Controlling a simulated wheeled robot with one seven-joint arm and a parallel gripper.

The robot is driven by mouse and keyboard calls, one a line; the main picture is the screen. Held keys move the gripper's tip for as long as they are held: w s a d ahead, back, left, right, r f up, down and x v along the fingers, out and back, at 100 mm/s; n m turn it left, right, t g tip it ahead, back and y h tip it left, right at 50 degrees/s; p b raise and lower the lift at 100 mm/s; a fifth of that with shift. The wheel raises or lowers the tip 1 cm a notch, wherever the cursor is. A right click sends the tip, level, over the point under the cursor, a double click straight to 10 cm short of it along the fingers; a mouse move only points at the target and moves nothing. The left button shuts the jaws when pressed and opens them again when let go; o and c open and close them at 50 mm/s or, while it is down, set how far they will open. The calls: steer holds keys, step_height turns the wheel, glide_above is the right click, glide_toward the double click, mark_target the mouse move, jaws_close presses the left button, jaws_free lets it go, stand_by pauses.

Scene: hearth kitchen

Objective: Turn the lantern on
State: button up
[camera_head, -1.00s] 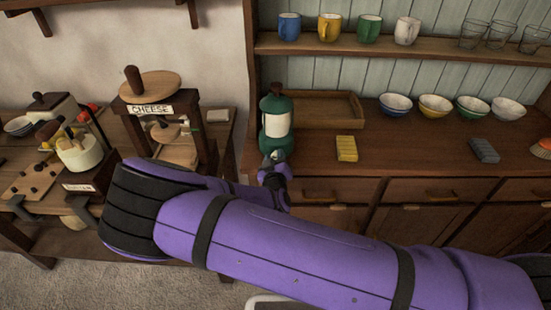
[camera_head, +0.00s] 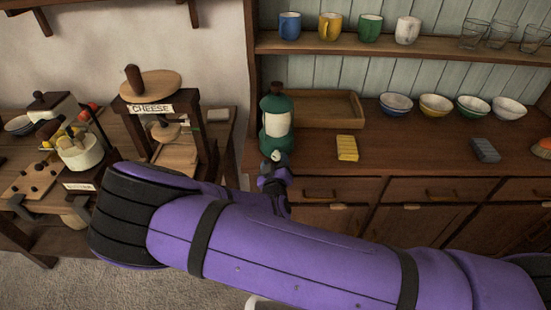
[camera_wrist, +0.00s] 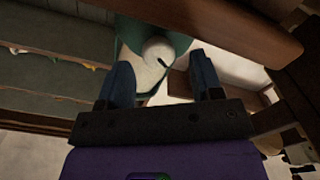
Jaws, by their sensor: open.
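The lantern (camera_head: 277,128) stands near the left end of the wooden counter, upright, with a green top and base and a pale glass. In the wrist view its green base (camera_wrist: 128,32) is at the top, with a round whitish knob (camera_wrist: 157,50) bearing a dark mark. My gripper (camera_wrist: 161,62) is open, with one dark blue finger on each side of the knob in that view. I cannot tell whether either finger touches it.
A wooden tray (camera_head: 327,124) is behind and right of the lantern. A yellow sponge (camera_head: 347,148), a grey block (camera_head: 486,150) and several bowls are on the counter (camera_head: 415,155). A cheese press (camera_head: 160,107) stands on the left table. Mugs and glasses line the shelf above.

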steer(key=s, duration=0.8)
steer(key=shift+s, duration=0.2)
